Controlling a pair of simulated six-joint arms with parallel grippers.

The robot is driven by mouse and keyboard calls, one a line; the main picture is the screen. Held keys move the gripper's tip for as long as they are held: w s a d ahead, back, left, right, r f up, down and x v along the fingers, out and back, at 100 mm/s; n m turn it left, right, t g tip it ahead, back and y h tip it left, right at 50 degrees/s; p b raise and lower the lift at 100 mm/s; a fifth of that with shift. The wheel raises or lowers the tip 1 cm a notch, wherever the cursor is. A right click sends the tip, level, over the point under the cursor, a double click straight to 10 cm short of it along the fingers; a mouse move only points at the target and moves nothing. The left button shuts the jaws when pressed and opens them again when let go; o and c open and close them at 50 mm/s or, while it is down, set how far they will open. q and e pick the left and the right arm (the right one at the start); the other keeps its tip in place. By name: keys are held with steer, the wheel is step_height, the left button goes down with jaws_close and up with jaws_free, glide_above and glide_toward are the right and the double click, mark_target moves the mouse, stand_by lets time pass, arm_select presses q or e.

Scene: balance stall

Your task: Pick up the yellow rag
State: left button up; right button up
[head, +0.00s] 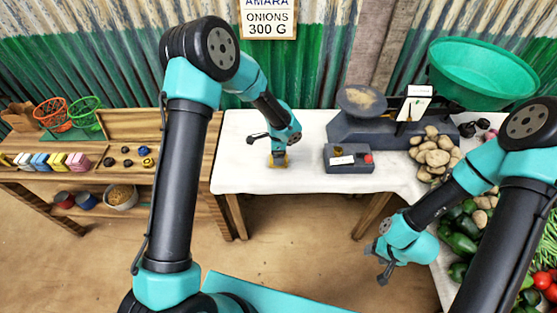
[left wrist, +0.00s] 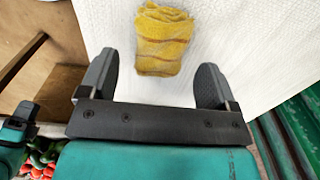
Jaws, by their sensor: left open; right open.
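The yellow rag (left wrist: 164,42) lies on the white-covered table (left wrist: 240,40), with orange-brown stripes across it. In the left wrist view it is just beyond and between the fingertips of my left gripper (left wrist: 154,82), which is open and empty. My right gripper (head: 385,270) is open and empty, in front of the table at the lower right, far from the rag.
A grey box with a red button (head: 350,168) sits right of the rag. Behind it stands a scale with a pan (head: 360,100). Potatoes (head: 433,153) and green vegetables lie further right. A wooden shelf (head: 90,178) stands at left. The cloth around the rag is clear.

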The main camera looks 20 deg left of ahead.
arm_select(q)
step_height(320, 180, down, 3)
steer(key=shift+f, duration=0.15)
stand_by(0.4)
steer(key=c, duration=1)
steer(key=shift+r, duration=0.65)
step_height(320, 180, up, 2)
steer(key=shift+s+r, duration=0.1)
steer(key=shift+r, duration=0.15)
steer(key=s+d, duration=0.2)
steer(key=s, duration=0.5)
steer(key=s+d+r, duration=0.1)
steer(key=s+d, duration=0.1)
steer(key=s, duration=0.6)
steer(key=shift+d+r, duration=0.15)
steer(key=shift+d, duration=0.1)
steer(key=shift+s, duration=0.1)
